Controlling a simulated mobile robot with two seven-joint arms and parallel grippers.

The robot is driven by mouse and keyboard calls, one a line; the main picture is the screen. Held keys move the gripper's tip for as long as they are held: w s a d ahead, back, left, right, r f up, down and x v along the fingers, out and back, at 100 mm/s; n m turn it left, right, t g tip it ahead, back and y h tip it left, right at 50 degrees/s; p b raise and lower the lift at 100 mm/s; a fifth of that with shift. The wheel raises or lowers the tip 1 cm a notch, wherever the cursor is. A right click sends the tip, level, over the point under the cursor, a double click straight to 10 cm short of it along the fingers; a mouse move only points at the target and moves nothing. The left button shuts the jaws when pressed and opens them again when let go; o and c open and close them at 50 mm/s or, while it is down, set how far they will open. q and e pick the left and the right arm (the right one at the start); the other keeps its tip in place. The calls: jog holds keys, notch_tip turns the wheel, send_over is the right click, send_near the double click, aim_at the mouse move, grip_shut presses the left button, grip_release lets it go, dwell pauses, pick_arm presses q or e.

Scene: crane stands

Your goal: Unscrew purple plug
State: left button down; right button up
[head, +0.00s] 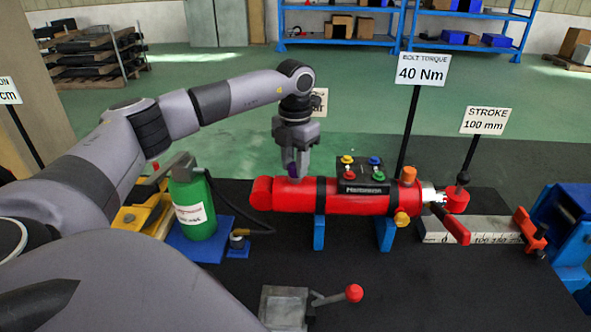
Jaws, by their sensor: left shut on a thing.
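The purple plug (291,169) shows as a small purple patch between the fingers of my left gripper (294,171), in the head view. The gripper points down and is shut on the plug, just above the left part of the red cylinder (325,198). The fingers hide most of the plug, and I cannot tell whether it still sits in the cylinder. My right gripper is not in view.
The cylinder rests on blue supports (385,233). A black block (361,187) with several coloured knobs stands right of the gripper. A green bottle (193,205) and hose are at left, a lever box (284,307) in front. Signs (422,70) stand behind.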

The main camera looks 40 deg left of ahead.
pick_arm(q)
jog(key=n, duration=0.5)
jog(key=shift+r, duration=0.15)
jog(key=n, duration=0.5)
dwell(0.4)
jog(key=n, duration=0.5)
jog(key=shift+n, duration=0.3)
jog(key=n, duration=0.5)
dwell(0.3)
